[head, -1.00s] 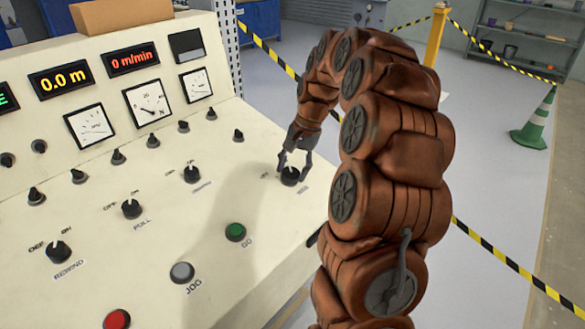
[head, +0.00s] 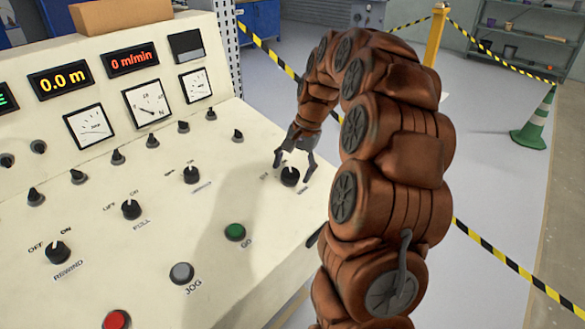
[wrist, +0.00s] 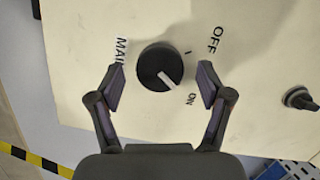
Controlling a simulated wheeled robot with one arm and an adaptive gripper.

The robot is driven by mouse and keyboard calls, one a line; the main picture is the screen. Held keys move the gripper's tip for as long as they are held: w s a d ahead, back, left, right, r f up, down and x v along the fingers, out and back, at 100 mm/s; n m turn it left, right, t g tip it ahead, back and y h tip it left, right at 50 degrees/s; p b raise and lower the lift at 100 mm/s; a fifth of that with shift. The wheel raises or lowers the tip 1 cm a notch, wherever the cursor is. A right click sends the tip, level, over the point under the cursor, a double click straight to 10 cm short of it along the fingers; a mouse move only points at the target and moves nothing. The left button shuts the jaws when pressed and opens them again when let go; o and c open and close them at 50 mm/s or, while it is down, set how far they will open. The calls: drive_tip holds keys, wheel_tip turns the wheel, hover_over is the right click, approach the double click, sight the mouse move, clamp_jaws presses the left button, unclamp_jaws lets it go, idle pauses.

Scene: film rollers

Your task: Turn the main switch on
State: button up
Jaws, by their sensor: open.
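The main switch is a round black knob (head: 290,177) at the right end of the sloped console, below my gripper (head: 294,168). In the wrist view the knob (wrist: 158,62) has a white pointer mark aimed down-right, toward the printed ON label (wrist: 192,99) and away from the OFF label (wrist: 216,40). The MAIN label (wrist: 120,53) is partly covered by a fingertip. My gripper (wrist: 161,86) is open, with one finger on each side of the knob and visible gaps between them.
Other black knobs, such as the rewind knob (head: 57,252), sit to the left on the console. A green GO button (head: 235,232), a grey JOG button (head: 181,273) and a red button (head: 117,320) are nearer. Striped tape (head: 505,259) runs across the floor at right.

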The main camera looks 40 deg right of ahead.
drive_tip(key=v, duration=1.2)
drive_tip(key=shift+s, duration=0.1)
idle(0.6)
